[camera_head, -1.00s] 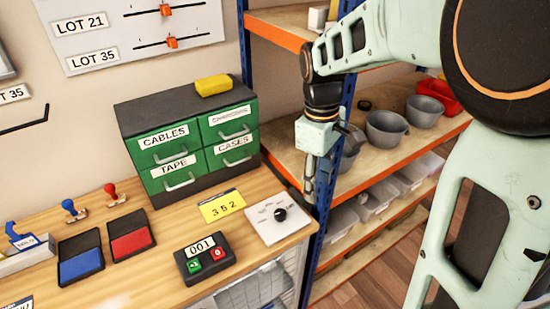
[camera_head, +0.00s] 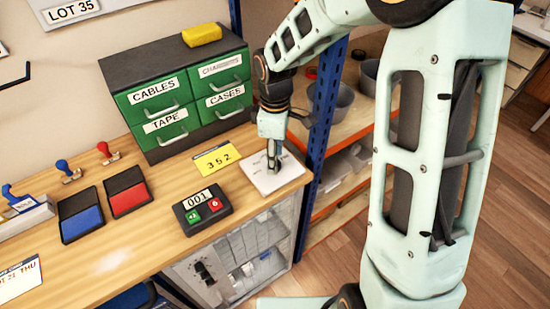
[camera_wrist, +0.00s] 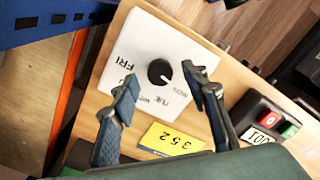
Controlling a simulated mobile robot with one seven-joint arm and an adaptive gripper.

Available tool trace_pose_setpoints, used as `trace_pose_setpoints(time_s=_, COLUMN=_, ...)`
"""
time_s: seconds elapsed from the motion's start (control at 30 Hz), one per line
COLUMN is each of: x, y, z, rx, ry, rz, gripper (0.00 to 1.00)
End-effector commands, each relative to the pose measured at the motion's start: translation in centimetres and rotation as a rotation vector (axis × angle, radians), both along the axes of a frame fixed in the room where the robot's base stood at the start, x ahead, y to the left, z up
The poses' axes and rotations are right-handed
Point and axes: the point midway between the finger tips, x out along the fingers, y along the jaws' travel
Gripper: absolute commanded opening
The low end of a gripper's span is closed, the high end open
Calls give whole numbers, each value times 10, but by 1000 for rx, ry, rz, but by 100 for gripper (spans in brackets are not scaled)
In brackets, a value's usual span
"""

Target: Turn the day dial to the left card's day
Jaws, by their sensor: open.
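The day dial is a round black knob (camera_wrist: 158,72) on a white panel (camera_head: 265,184) at the right end of the bench. Day names ring it; FRI and MON can be read in the wrist view. A pale mark on the knob seems to point toward MON. My gripper (camera_head: 273,162) is open above the panel, pointing down. In the wrist view its fingertips (camera_wrist: 163,84) lie on either side of the knob; whether they touch it I cannot tell. In the head view the gripper hides the knob. A white card (camera_head: 18,281) at the lower left, partly cut off, reads "21 THU".
A yellow card (camera_head: 216,160) reading 352 and a counter box (camera_head: 202,211) showing 001 lie left of the panel. A green drawer cabinet (camera_head: 178,95) stands behind. A blue shelf post (camera_head: 324,113) rises close to the right. Ink pads and stamps stand further left.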

Motion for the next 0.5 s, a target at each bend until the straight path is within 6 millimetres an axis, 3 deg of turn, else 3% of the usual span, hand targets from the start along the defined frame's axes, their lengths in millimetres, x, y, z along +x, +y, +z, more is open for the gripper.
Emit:
trace_pose_setpoints(time_s=0.13, x=-1, y=0, z=-12, rx=-1, ry=1, rz=2, gripper=42)
trace_pose_setpoints(time_s=0.43, x=0, y=0, z=-14, rx=0, ry=0, rz=1, gripper=42)
trace_pose_setpoints(time_s=0.5, x=0, y=0, z=-14, rx=0, ry=0, rz=1, gripper=35)
